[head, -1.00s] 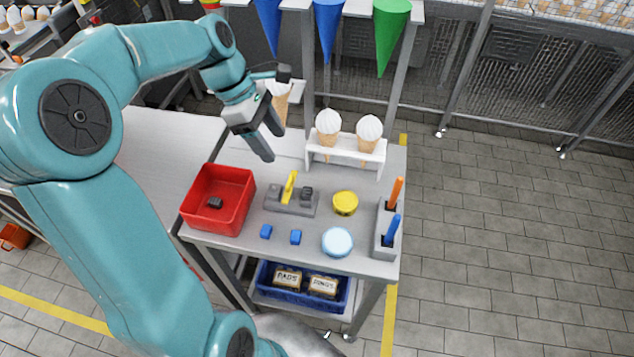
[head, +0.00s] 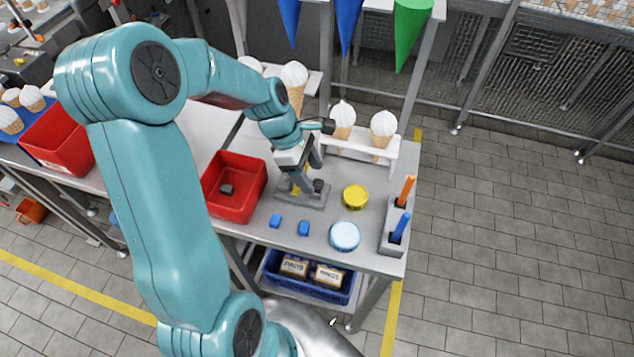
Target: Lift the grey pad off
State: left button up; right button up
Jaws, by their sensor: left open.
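A small dark grey pad (head: 318,185) sits at the right end of a grey fixture (head: 313,202) on the worktable. A yellow lever (head: 296,190) on the fixture is mostly hidden behind my gripper. My left gripper (head: 307,180) is open and points down over the fixture, its fingers just left of the dark grey pad. I cannot tell whether they touch anything. Another dark grey pad (head: 227,189) lies inside the red bin (head: 236,213). My right gripper is not in view.
Two blue pads (head: 275,220) (head: 304,228) lie in front of the fixture. A yellow disc (head: 355,196), a light blue disc (head: 344,236) and a grey holder (head: 390,236) with orange and blue handles stand to the right. A white rack (head: 366,152) with ice cream cones stands behind.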

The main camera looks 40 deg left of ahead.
aim_at(317, 183)
pick_arm(q)
jog(key=x, duration=0.3)
jog(key=shift+w, duration=0.15)
jog(key=c, duration=1.1)
